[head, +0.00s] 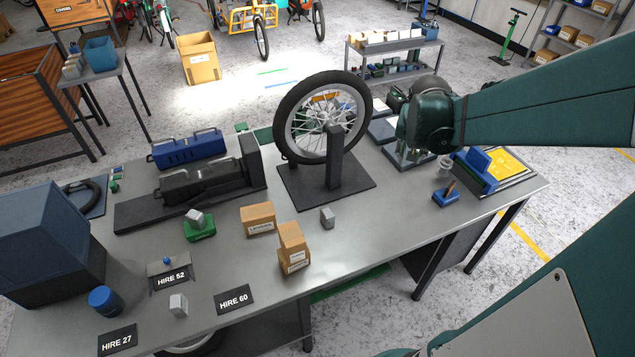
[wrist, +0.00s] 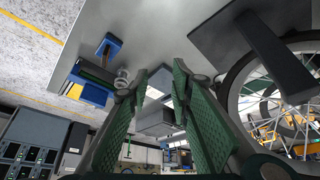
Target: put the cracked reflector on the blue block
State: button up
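A small blue block (head: 446,199) with a brown upright piece on it sits on the right part of the grey bench. It also shows in the wrist view (wrist: 113,44), left of my fingers. I cannot identify the cracked reflector for certain. A small clear, round item (head: 445,162) stands behind the blue block; it shows beside the left fingertip in the wrist view (wrist: 122,78). My gripper (wrist: 160,76) is open, with nothing seen held between its fingers. In the head view it is above the bench's right rear, its fingertips mostly hidden by the arm.
A spoked wheel (head: 290,118) on a black stand is left of my gripper. A blue holder with a yellow sheet (head: 505,162) lies at the right end. Cardboard boxes (head: 258,218), a grey cube (head: 327,218) and a green block (head: 201,232) stand farther left. The right front bench is clear.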

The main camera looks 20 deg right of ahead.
jog(key=s+a+r+n+t+y, duration=0.1)
jog(key=s+a+r+n, duration=0.1)
jog(key=a, duration=0.9)
jog(key=s+a+r+n+t+y, duration=0.1)
jog(key=s+a+r+n, duration=0.2)
jog(key=a, duration=0.8)
jog(key=s+a+r+n+t+y, duration=0.1)
jog(key=s+a+n, duration=0.3)
jog(key=a, duration=0.7)
jog(key=shift+s+r+y, duration=0.3)
jog(key=shift+s+r, duration=0.55)
jog(key=shift+s, duration=0.15)
